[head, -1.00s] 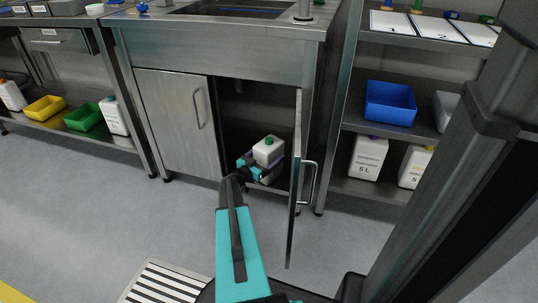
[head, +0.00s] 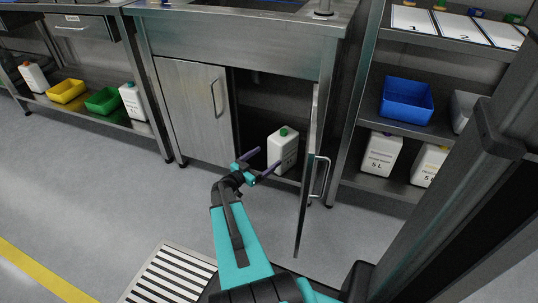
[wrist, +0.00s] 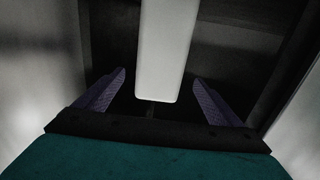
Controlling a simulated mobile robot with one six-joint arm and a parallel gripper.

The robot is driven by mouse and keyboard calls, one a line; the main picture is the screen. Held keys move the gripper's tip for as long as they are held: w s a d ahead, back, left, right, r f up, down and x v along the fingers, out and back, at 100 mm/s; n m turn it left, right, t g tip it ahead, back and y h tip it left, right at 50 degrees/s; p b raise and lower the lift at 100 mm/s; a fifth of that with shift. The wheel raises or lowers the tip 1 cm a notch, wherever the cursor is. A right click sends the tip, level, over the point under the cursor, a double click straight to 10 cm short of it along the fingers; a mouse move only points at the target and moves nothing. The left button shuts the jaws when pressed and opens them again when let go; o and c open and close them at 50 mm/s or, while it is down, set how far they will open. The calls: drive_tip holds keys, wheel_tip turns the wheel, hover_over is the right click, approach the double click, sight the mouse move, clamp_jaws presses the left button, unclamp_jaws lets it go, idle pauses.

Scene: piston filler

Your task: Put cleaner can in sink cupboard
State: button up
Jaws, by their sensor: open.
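The cleaner can (head: 283,152) is white with a green cap and stands upright inside the sink cupboard (head: 189,112), on its floor behind the open right door. My gripper (head: 259,163) is open and empty in front of the cupboard opening, apart from the can. In the wrist view the can (wrist: 166,50) shows as a pale upright block ahead, between the two spread fingers of my gripper (wrist: 159,100). The cupboard's dark inside surrounds it.
The cupboard's right door (head: 309,180) stands open towards me, close to the right of my gripper. A shelf unit to the right holds a blue bin (head: 406,99) and white cans (head: 381,154). The floor to the left is clear.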

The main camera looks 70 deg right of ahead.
drive_tip(key=shift+w+r, duration=0.1)
idle(0.7)
drive_tip(key=shift+w+a+r+p, duration=0.15)
drive_tip(key=shift+w+r+p, duration=0.05)
drive_tip(key=shift+p, duration=0.1)
drive_tip(key=w+a+r+n+t+p, duration=0.35)
drive_tip(key=w+a+r+p, duration=0.35)
drive_tip(key=w+a+p, duration=0.3)
drive_tip(key=w+a+r+t+y+p, duration=0.1)
drive_tip(key=w+a+r+y+p, duration=0.2)
drive_tip(key=a+p, duration=0.85)
drive_tip(key=s+a+n+g+y+p, duration=0.1)
drive_tip(key=s+a+n+y+p, duration=0.3)
drive_tip(key=a, duration=1)
drive_tip(key=s+a+r+n+g+y+p, duration=0.1)
drive_tip(key=s+a+n+y+p, duration=0.4)
drive_tip(key=a, duration=1)
drive_tip(key=s+a+n+g+y+p, duration=0.2)
drive_tip(key=s+a+n+y+p, duration=0.3)
drive_tip(key=a, duration=0.9)
drive_tip(key=shift+s+a+r+n, duration=0.15)
drive_tip(key=shift+s+r+n, duration=0.05)
drive_tip(key=shift+s+n, duration=1.85)
